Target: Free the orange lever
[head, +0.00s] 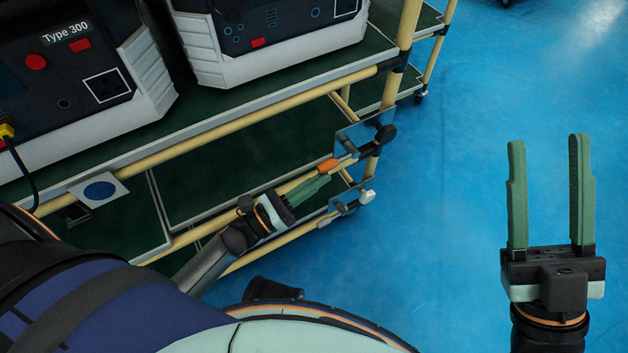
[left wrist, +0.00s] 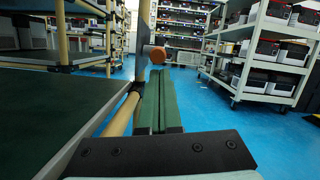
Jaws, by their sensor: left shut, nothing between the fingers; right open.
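The orange lever (head: 327,165) sits on a bracket plate at the right end of the rack, by the corner post. In the left wrist view its orange end (left wrist: 157,54) shows just beyond the fingertips. My left gripper (head: 322,180) is shut and empty, with its green fingers just below the lever in the head view. I cannot tell whether the fingertips touch it. My right gripper (head: 546,145) is open and empty above the blue floor, well to the right of the rack.
A black knob (head: 385,133) and a white-tipped lever (head: 366,197) sit close to the orange one. The rack's yellow rail (left wrist: 122,115) runs beside my left gripper. Machines (head: 75,75) stand on the upper shelf. The blue floor (head: 455,150) to the right is clear.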

